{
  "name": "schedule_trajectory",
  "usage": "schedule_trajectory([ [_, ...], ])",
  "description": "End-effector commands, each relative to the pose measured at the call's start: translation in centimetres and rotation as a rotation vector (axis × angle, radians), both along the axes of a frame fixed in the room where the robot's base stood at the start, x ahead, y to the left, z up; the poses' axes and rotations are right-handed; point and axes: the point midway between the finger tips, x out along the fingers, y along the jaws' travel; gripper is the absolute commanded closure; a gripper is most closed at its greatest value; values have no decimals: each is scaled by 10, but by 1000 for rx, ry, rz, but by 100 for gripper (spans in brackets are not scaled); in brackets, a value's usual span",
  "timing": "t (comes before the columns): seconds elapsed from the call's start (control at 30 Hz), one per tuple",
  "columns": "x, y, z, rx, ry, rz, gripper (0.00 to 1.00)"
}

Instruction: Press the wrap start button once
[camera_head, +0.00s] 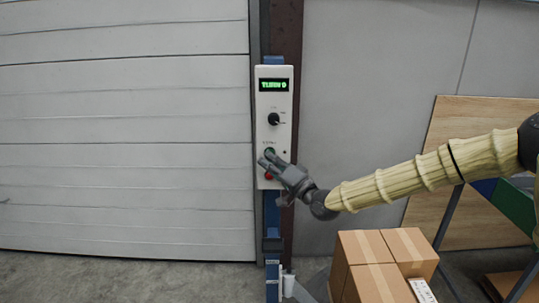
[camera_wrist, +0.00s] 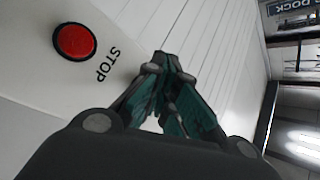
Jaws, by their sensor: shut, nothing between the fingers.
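The white control panel (camera_head: 265,105) is mounted on a blue post in front of a dark column. Its green display (camera_head: 273,85) reads what looks like "TURN 0", with a black knob (camera_head: 273,119) below. A dark green button (camera_head: 269,151), by a small "START" like label, is partly covered by my gripper (camera_head: 266,160). The red stop button (camera_head: 268,176) sits just below; in the wrist view it shows at upper left (camera_wrist: 75,42) beside the word STOP. My gripper is shut and empty, its tips at or very near the green button; contact cannot be told.
Strapped cardboard boxes (camera_head: 383,262) stand below my arm at the lower right. A wooden board (camera_head: 462,125) leans against the wall behind. A grey shutter door (camera_head: 125,130) fills the left. The space left of the panel is clear.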

Motion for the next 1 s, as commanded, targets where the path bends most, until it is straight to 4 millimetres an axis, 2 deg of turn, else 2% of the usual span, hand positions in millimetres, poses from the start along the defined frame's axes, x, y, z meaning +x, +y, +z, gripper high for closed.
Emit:
schedule_trajectory([
  [0.67,3,0,0,1,0,-1,100],
  [1.0,-8,-1,1,1,0,-1,100],
])
